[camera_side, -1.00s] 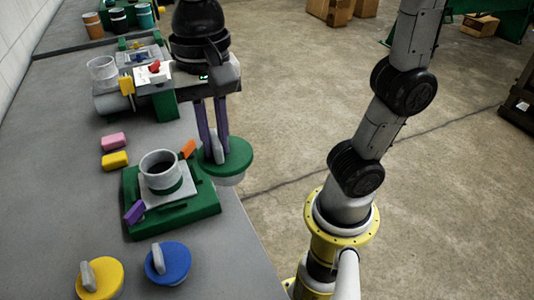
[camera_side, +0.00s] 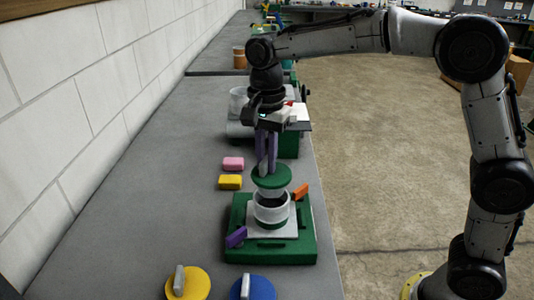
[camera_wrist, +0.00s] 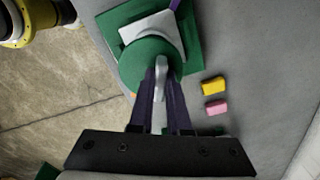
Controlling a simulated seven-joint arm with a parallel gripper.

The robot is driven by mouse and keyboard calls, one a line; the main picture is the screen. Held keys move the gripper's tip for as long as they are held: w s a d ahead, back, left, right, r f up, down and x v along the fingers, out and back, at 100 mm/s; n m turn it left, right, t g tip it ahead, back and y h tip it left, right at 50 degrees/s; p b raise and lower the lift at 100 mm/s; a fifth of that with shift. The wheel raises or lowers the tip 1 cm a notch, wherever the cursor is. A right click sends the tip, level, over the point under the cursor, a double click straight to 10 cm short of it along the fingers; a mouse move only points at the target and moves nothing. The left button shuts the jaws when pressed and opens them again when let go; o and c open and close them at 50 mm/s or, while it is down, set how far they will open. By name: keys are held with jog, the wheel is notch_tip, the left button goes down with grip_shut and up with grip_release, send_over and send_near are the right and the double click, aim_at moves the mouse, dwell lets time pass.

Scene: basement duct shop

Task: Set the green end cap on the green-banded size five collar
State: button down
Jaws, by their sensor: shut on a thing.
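My gripper (camera_side: 267,160) is shut on the upright grey handle of the green end cap (camera_side: 272,178). In the side view the cap is level and shows just above the white collar (camera_side: 271,216), apart from it; exact alignment is hard to tell. The collar has a green band low on its side and stands on a white plate on a green base (camera_side: 240,250). In the wrist view, the cap (camera_wrist: 143,66) lies beyond my fingertips (camera_wrist: 161,72) and hides the collar. The white plate and green base show past the cap's edge.
A purple block (camera_side: 236,237) and an orange block (camera_side: 300,192) sit at the base's edges. Pink (camera_side: 233,163) and yellow (camera_side: 230,182) blocks lie to the left. A yellow cap (camera_side: 188,284) and a blue cap (camera_side: 254,288) stand in front. The bench edge is close on the right.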

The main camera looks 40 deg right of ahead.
aim_at(266, 176)
jog(key=shift+f, duration=2.1)
jog(key=shift+f, duration=0.6)
jog(key=c, duration=1.2)
grip_release()
jog(key=shift+o, duration=0.2)
jog(key=shift+r, duration=5.45)
